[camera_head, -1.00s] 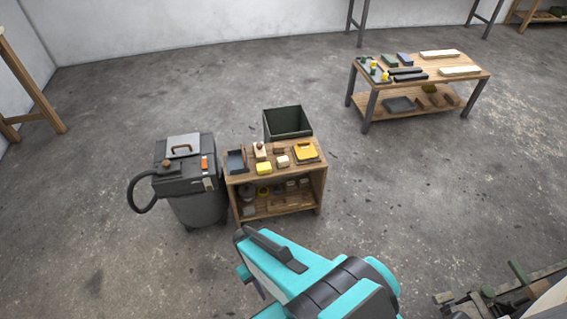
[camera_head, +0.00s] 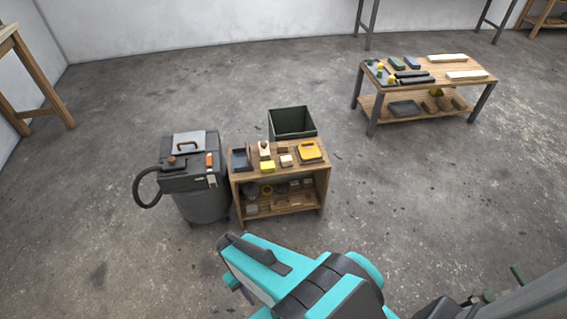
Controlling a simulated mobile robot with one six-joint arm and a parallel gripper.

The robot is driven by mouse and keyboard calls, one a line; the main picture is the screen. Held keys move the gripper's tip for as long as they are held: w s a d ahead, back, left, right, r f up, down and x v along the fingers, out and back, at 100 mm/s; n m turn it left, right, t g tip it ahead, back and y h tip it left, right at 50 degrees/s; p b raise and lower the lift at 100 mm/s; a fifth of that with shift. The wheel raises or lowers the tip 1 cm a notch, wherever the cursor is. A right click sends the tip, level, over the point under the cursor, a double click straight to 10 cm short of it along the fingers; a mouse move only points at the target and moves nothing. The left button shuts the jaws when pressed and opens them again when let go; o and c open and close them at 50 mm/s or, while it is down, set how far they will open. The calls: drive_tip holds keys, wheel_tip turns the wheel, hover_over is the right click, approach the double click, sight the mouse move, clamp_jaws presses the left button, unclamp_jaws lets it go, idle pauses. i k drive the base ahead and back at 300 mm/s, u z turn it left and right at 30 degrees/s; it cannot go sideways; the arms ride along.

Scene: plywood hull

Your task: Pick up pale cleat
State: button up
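Several pale pieces are in view, and I cannot tell for sure which one is the pale cleat. A small pale block (camera_head: 287,160) lies on the low wooden cart (camera_head: 322,172), and a pale piece with a dark knob (camera_head: 264,152) stands behind it to the left. Two long pale strips, a back one (camera_head: 447,57) and a front one (camera_head: 467,75), lie on the far workbench (camera_head: 482,83). My teal arm fills the bottom middle, in front of the cart and apart from it. My gripper's fingers do not show.
The cart also holds a yellow block (camera_head: 267,167), a dark tray (camera_head: 240,160) and a yellow-topped item (camera_head: 310,150). A shop vacuum (camera_head: 200,203) with a hose stands left of it, a dark open bin (camera_head: 293,137) behind. Open concrete floor lies between cart and workbench.

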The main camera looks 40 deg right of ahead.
sight(286, 161)
drive_tip(key=i, duration=0.2)
drive_tip(key=u, duration=4.5)
drive_tip(key=i, duration=0.1)
drive_tip(key=z, duration=3.5)
drive_tip(key=i, duration=0.5)
drive_tip(key=z, duration=0.3)
